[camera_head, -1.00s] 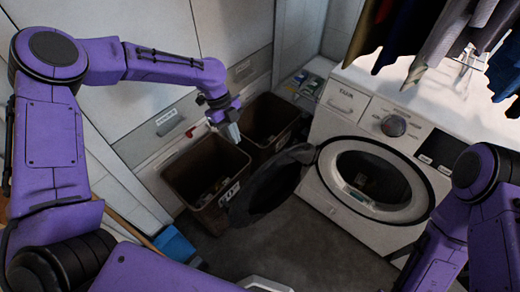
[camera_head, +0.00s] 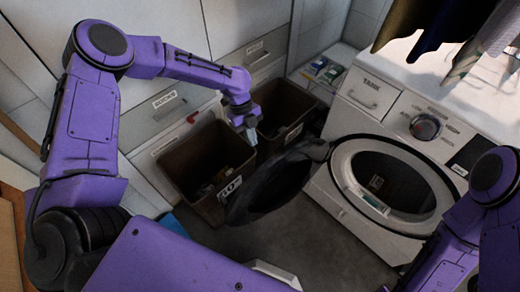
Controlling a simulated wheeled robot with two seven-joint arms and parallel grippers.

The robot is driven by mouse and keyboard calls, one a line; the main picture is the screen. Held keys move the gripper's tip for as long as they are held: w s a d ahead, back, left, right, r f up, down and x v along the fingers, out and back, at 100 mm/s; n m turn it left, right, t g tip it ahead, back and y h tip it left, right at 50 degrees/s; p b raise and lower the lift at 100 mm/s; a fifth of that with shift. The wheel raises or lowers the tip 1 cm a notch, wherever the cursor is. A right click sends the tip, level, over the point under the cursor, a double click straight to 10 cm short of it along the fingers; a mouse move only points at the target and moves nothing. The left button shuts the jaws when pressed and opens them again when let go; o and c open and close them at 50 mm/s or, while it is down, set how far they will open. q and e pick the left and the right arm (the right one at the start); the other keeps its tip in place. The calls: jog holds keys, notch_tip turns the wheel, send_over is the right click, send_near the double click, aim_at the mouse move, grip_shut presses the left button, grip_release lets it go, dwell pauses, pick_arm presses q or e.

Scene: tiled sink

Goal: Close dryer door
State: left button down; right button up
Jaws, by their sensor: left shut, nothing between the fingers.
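The white dryer (camera_head: 345,205) stands at the right with its round opening facing me. Its dark round door (camera_head: 272,188) is swung wide open to the left of the opening, hinged at the opening's left side. My left gripper (camera_head: 252,134) is shut and empty. It appears above and beyond the open door, in front of the brown bins, and looks apart from the door. My right arm (camera_head: 470,225) comes in at the lower right, in front of the dryer's right side. Its gripper cannot be made out.
Two brown bins (camera_head: 207,160) stand behind and left of the door, close to it. Clothes (camera_head: 430,25) hang over the dryer's top at the upper right. Small boxes (camera_head: 325,72) sit on a ledge behind. Grey floor (camera_head: 325,255) is clear in front of the dryer.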

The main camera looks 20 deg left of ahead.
pick_arm(q)
jog(key=s+d, duration=0.1)
jog(key=d+f+p, duration=0.1)
jog(key=s+d+f+p, duration=0.1)
jog(key=d, duration=0.1)
jog(key=shift+s+d+f, duration=0.1)
jog(key=shift+s+f, duration=0.15)
jog(key=shift+s, duration=0.05)
